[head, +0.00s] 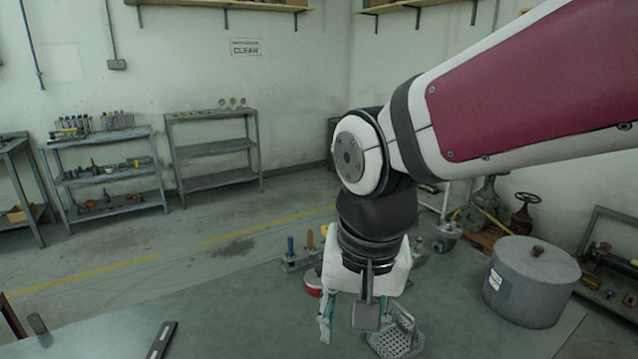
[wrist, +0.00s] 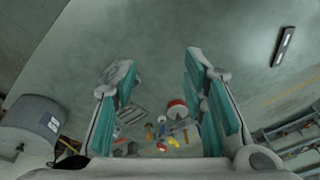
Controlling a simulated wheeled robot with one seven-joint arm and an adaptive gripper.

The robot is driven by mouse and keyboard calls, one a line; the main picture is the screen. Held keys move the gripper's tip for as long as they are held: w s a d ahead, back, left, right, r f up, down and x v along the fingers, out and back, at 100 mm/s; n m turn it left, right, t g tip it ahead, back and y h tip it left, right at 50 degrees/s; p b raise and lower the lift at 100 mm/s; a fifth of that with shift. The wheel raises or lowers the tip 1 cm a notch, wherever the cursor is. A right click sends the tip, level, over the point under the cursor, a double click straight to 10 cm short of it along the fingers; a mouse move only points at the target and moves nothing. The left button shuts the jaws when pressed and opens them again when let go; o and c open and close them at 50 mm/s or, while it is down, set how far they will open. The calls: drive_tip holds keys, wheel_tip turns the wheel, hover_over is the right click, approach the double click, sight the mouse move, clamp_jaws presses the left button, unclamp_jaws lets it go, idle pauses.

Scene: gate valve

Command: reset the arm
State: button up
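My gripper (head: 350,322) hangs from my arm in the lower middle of the head view, pointing down over the green-grey work surface (head: 240,310). In the wrist view, the two teal-padded fingers of my gripper (wrist: 160,60) stand wide apart with nothing between their tips. My arm reaches in from the upper right and bends down at a round white joint. It hides part of the surface and the things behind it.
A lidded grey drum (head: 530,285) stands right of my gripper. A perforated metal piece (head: 402,338) lies close below it. A red round part (head: 313,283) and upright-handled tools (head: 300,255) are behind. A slotted dark bar (head: 161,341) lies front left. Shelves (head: 105,180) line the wall.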

drive_tip(key=s+d+r+t, duration=0.1)
drive_tip(key=s+d, duration=0.4)
drive_tip(key=d, duration=0.2)
drive_tip(key=s+d+r+n+t, duration=0.1)
drive_tip(key=s+d+r, duration=0.1)
drive_tip(key=s+d, duration=0.3)
drive_tip(key=shift+s+d+r+h+p, duration=0.25)
drive_tip(key=shift+d+p, duration=0.2)
drive_tip(key=shift+d, duration=1.25)
